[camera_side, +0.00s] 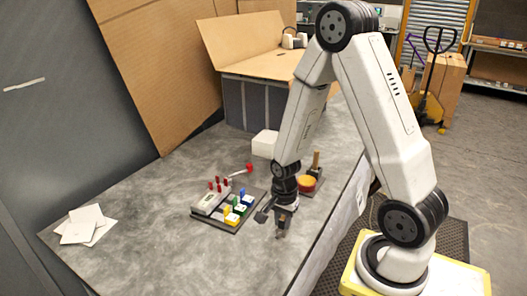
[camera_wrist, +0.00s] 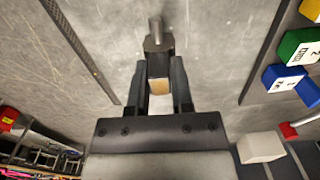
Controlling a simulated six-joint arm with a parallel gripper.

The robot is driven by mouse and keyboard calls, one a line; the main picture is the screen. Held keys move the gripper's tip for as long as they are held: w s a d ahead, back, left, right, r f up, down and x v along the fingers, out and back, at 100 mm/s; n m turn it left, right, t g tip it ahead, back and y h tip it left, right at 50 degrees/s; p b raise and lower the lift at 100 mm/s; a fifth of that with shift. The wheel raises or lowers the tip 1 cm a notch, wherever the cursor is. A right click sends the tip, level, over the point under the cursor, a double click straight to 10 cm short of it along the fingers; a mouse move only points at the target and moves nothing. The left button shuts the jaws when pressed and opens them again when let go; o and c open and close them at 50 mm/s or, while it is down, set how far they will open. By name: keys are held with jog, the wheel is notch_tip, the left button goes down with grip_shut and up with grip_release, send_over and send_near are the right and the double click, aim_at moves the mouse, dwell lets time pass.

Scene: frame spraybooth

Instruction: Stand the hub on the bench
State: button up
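My gripper (camera_side: 283,217) points down over the near part of the grey bench (camera_side: 170,255). In the wrist view, my gripper's two dark fingers (camera_wrist: 164,84) are closed on a small grey part, which I take to be the hub (camera_wrist: 156,38). A thin round stub sticks out of its wider dark body, beyond the fingertips. A tan patch shows between the fingers. In the side view the hub (camera_side: 280,232) is small and dark below the fingers. I cannot tell whether its lower end touches the bench.
A dark tray (camera_side: 237,222) with blue, green and yellow numbered blocks lies left of my gripper. A yellow-orange round thing (camera_side: 306,183) and a white box (camera_side: 265,144) stand behind. White sheets (camera_side: 86,225) lie at far left. The bench front is clear.

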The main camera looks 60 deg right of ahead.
aim_at(283, 219)
jog(key=o, duration=0.3)
jog(key=shift+o, duration=0.2)
jog(key=shift+r, duration=0.15)
notch_tip(283, 219, up, 12)
dwell(0.9)
jog(key=shift+a, duration=0.1)
dwell(0.5)
jog(key=a+f+n+t, duration=0.1)
jog(key=a+n, duration=0.8)
jog(key=n, duration=0.9)
jog(key=shift+a+f+t, duration=0.25)
jog(key=shift+a+t, duration=0.15)
jog(key=shift+t, duration=0.4)
jog(key=shift+w, duration=0.1)
